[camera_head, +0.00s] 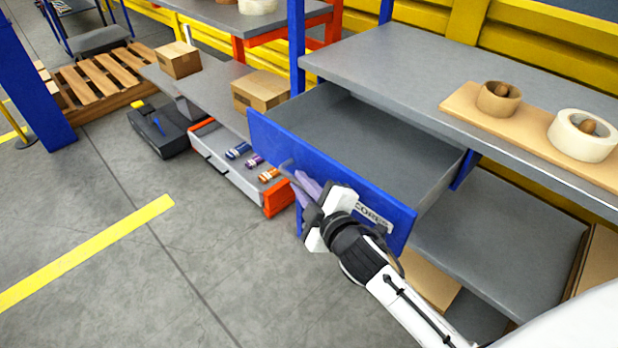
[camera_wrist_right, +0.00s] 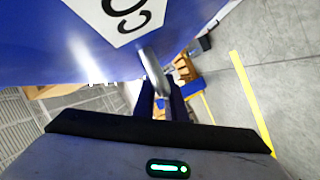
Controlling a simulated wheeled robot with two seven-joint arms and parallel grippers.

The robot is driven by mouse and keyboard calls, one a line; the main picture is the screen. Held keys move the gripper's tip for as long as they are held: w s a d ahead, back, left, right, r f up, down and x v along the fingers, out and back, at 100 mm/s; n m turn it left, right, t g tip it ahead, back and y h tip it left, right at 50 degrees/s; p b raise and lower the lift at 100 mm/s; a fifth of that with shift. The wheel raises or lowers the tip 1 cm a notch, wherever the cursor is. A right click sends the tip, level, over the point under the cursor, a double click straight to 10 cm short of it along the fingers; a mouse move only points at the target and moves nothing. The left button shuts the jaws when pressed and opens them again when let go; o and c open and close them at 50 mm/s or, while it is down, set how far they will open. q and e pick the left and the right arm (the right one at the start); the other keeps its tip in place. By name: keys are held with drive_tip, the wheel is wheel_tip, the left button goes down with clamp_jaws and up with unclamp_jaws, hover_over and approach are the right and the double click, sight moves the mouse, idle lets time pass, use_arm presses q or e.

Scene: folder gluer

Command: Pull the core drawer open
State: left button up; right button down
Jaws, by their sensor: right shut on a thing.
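The core drawer (camera_head: 330,176) has a blue front with a white label and stands pulled well out from under the grey bench top. Its grey inside looks empty. My right gripper (camera_head: 298,182) is at the drawer front, shut on the drawer's handle (camera_head: 287,167), which is mostly hidden behind the fingers. In the right wrist view the metal handle (camera_wrist_right: 152,65) runs between the dark fingers (camera_wrist_right: 161,98), below the white label (camera_wrist_right: 122,15) on the blue front. My left gripper is not in view.
The bench top (camera_head: 400,75) holds a board (camera_head: 520,125) with a brown roll (camera_head: 498,98) and a white roll (camera_head: 582,135). Left of the drawer, a lower open drawer (camera_head: 245,168) holds several small rolls. A black toolbox (camera_head: 160,130) stands on the floor.

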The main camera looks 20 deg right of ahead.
drive_tip(key=c, duration=1.8)
unclamp_jaws()
drive_tip(key=v, duration=1)
drive_tip(key=shift+s, duration=0.2)
drive_tip(key=s+a+f+m+g, duration=0.1)
drive_tip(key=s+f+m+g, duration=0.2)
drive_tip(key=s+f+m, duration=0.2)
drive_tip(key=s+a+f+m+g+y, duration=0.1)
drive_tip(key=s+f+m+g, duration=0.3)
drive_tip(key=s+f, duration=0.7)
wheel_tip(320, 180, down, 8)
drive_tip(key=shift+s+a+f+m+y, duration=0.1)
drive_tip(key=shift+s+a+m+y, duration=0.2)
drive_tip(key=shift+m, duration=0.4)
